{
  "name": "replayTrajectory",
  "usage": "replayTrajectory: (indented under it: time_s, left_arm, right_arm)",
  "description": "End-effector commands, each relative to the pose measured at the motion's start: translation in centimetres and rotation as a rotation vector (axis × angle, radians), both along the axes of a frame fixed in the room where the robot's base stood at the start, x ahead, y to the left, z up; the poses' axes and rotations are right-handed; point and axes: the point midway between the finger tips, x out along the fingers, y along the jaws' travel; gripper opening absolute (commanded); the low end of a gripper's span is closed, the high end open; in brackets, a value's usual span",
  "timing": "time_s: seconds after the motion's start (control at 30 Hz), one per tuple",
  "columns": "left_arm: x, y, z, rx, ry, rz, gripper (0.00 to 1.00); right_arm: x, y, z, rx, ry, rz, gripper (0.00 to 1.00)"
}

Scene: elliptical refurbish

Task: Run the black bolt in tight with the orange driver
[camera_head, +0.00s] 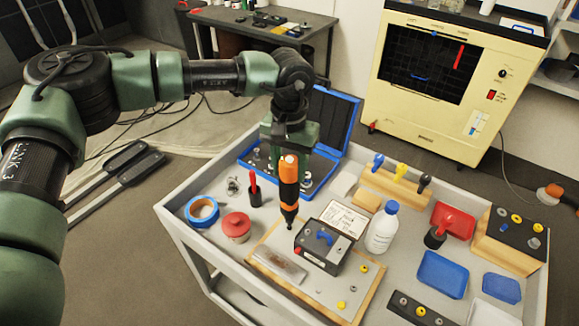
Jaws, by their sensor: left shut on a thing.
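The orange driver (289,190) hangs upright with its dark tip pointing down over the back part of the wood-edged board (262,262). My left gripper (288,152) is shut on the upper part of the driver, coming down from above. The driver's tip ends close to the board, behind the black box; I cannot tell whether it touches anything. I cannot pick out the black bolt surely; it may be under the tip. My right gripper is not in view.
A black box with a blue knob (323,245) stands on the board just right of the driver. A red-lidded jar (237,227), blue tape roll (202,211) and white bottle (382,228) stand nearby. An open blue case (333,120) lies behind.

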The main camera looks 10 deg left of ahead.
Motion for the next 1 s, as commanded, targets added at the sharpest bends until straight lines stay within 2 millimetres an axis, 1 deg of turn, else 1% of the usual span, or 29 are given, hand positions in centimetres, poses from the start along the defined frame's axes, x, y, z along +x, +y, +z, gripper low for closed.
replayTrajectory:
  time_s: [1.0]
  left_arm:
    - [-0.06,0.01,-0.70,0.000,0.002,0.000,0.00]
  right_arm:
    - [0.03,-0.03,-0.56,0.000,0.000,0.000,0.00]
